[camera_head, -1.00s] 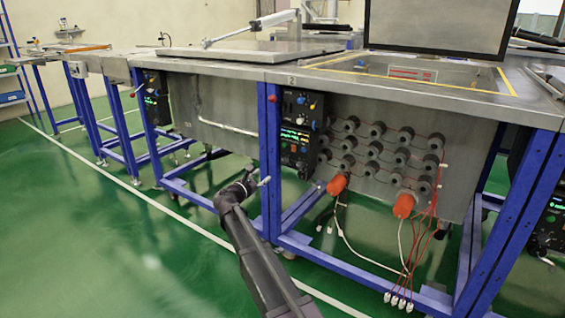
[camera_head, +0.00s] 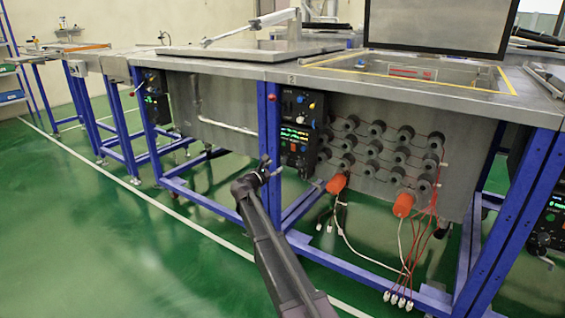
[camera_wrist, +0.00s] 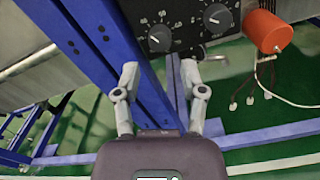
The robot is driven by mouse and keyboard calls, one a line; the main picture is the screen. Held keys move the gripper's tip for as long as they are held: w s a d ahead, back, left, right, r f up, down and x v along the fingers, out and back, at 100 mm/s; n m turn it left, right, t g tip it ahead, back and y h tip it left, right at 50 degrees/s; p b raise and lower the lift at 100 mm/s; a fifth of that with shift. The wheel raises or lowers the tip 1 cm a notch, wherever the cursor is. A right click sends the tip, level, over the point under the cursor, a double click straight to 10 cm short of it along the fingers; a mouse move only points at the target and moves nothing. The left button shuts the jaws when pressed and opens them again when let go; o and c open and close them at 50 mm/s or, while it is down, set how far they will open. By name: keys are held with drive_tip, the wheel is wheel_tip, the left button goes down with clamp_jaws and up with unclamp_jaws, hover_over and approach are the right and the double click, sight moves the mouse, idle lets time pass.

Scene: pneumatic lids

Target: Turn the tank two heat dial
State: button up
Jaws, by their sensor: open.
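The tank marked 2 (camera_head: 400,70) stands at centre right with its lid raised. Its black control box (camera_head: 300,147) hangs beside a blue post. In the wrist view the box (camera_wrist: 185,10) shows two black dials with white scales: a left dial (camera_wrist: 160,38) and a right dial (camera_wrist: 217,17). The lettering is too small to tell which sets heat. My gripper (camera_wrist: 160,72) is open and empty, its fingertips just short of the box and below the left dial. In the head view my gripper (camera_head: 267,168) is beside the post, at the box's lower left.
A blue post (camera_wrist: 110,50) runs close beside my left finger. An orange plug (camera_wrist: 267,31) with a white cable sits right of the box. Round dark heater fittings with red wires (camera_head: 437,165) cover the tank's side. Green floor (camera_head: 130,240) is clear at left.

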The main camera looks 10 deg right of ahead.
sight(284, 160)
drive_tip(key=shift+x, duration=3)
clamp_jaws()
